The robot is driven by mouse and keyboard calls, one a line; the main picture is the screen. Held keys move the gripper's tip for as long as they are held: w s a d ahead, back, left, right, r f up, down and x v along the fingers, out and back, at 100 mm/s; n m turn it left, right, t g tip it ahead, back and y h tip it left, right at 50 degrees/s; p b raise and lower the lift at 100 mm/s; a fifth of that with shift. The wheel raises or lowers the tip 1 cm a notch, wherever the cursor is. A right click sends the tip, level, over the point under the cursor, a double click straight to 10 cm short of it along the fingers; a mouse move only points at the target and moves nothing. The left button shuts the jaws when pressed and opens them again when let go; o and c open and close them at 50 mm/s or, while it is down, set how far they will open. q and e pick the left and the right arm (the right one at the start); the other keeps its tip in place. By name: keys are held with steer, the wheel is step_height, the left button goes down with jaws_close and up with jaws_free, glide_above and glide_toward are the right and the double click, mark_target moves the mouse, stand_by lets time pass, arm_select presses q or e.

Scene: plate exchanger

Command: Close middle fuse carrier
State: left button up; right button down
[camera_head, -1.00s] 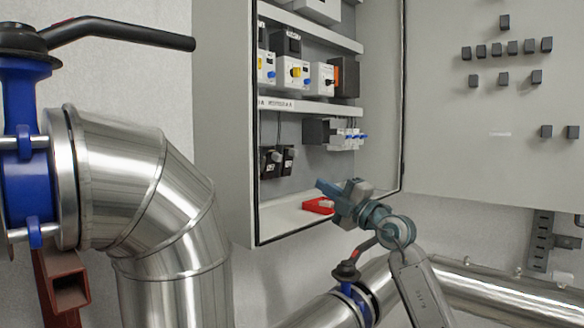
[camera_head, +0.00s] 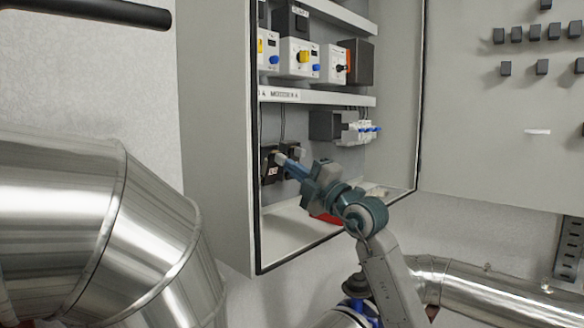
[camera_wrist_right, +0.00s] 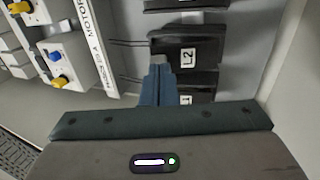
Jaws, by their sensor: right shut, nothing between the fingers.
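The middle fuse carrier (camera_wrist_right: 190,50) is a dark block labelled L2 in the right wrist view, with a similar dark block on either side. In the head view the dark fuse blocks (camera_head: 270,166) sit low on the back wall of the open cabinet, partly hidden by my gripper. My right gripper (camera_head: 284,161) is shut and empty, its blue fingers reaching in among these blocks. In the wrist view its fingertips (camera_wrist_right: 156,68) are at the near edge of the L2 block. I cannot tell whether they touch it. My left gripper is not in view.
A red object (camera_head: 327,219) lies on the cabinet floor (camera_head: 275,245), partly behind my gripper. A large metal pipe (camera_head: 110,230) stands at the left.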

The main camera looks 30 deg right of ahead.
steer(key=p, duration=0.1)
steer(key=r+p, duration=0.1)
steer(key=w+r+g, duration=0.1)
steer(key=shift+a+p, duration=0.25)
steer(key=shift+p, duration=0.15)
steer(key=shift+f, duration=0.1)
steer(key=shift+d+f, duration=0.1)
